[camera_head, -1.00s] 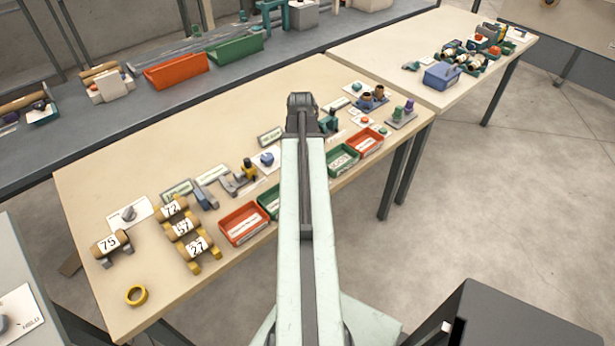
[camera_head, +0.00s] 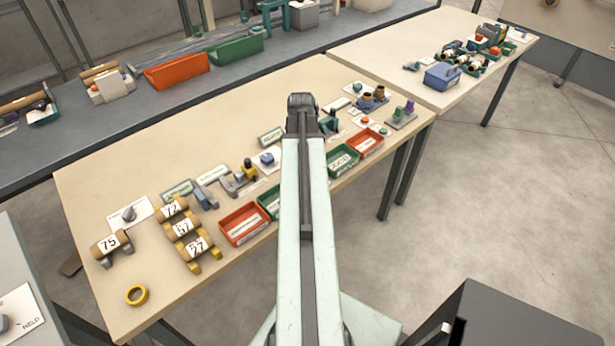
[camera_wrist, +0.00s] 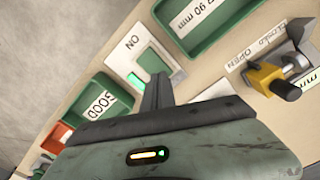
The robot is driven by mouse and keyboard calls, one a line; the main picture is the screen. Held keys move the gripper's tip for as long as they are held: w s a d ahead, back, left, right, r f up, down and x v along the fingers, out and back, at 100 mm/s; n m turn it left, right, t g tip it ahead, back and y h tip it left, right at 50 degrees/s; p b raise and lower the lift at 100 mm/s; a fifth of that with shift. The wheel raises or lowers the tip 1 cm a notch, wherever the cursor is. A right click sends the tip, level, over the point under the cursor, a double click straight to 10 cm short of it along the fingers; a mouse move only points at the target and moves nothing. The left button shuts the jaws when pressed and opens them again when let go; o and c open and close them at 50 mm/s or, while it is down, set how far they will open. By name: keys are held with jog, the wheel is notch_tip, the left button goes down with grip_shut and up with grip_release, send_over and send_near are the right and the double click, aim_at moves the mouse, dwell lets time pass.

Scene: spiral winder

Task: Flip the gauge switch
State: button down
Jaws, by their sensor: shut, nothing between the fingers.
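The gauge switch (camera_wrist: 153,62) is a green rocker on a white plate marked ON, in the upper middle of the wrist view. A bright green lit patch shows at its lower edge, beside my fingers. My gripper (camera_wrist: 157,88) is shut and empty, with its dark fingertips at the lower edge of the switch. I cannot tell whether they touch it.
In the wrist view, a green tray labelled 90 mm (camera_wrist: 168,28) lies above and a green GOOD tray (camera_wrist: 82,118) lies left. A yellow-handled lever (camera_wrist: 266,77) by a CLOSED OPEN label stands right. In the head view, numbered rolls (camera_head: 183,228) sit at the table's left.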

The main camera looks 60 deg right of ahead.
jog(key=shift+f+b, duration=0.95)
dwell(0.7)
jog(key=shift+r, duration=0.1)
notch_tip(320, 180, up, 7)
jog(key=p, duration=0.7)
